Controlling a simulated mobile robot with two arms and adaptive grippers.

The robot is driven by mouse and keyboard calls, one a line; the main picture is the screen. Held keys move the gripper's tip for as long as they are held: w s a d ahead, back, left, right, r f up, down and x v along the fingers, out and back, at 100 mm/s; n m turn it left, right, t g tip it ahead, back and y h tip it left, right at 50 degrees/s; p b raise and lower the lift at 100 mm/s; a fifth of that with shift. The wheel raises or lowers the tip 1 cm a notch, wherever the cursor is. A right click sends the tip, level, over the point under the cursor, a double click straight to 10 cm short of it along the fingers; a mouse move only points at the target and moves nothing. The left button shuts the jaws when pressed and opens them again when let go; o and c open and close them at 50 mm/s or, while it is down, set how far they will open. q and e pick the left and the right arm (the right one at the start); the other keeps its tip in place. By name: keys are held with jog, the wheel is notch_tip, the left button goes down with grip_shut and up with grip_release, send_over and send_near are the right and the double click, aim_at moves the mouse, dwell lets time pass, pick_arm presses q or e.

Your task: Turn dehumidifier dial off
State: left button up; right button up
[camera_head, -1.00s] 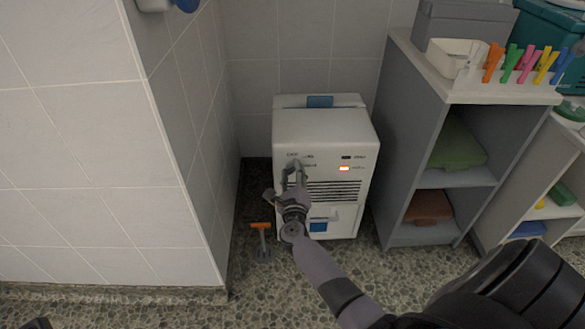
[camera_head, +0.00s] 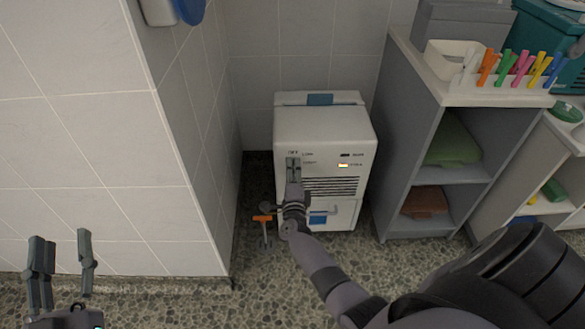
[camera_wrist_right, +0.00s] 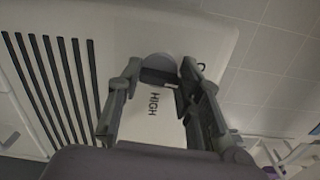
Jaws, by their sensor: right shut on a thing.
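The white dehumidifier (camera_head: 325,126) stands on the floor against the tiled wall, its front panel facing me. My right gripper (camera_head: 293,165) reaches the panel's upper left, by the "OFF" lettering, and hides the dial there in the head view. In the right wrist view, the right gripper's fingers (camera_wrist_right: 158,85) are shut on the grey round dial (camera_wrist_right: 158,66), one on each side, with "HIGH" printed near it. My left gripper (camera_head: 62,250) is open and empty at the lower left, far from the dehumidifier.
A grey shelf unit (camera_head: 408,135) with folded towels stands close to the dehumidifier's right. A tiled wall corner (camera_head: 185,150) juts out on the left. An orange-handled tool (camera_head: 262,218) stands beside the dehumidifier.

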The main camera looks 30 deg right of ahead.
pick_arm(q)
jog(key=shift+w+a+f+g, duration=0.1)
jog(key=shift+w+f+g, duration=0.1)
jog(key=shift+f+g, duration=0.75)
pick_arm(e)
jog(key=shift+f+n, duration=0.1)
jog(key=shift+n, duration=0.5)
pick_arm(q)
jog(key=shift+f+t, duration=0.2)
jog(key=shift+t, duration=0.05)
pick_arm(e)
jog(key=o, duration=1.2)
jog(key=shift+c, duration=0.2)
jog(key=shift+a, duration=0.1)
jog(key=v, duration=1.2)
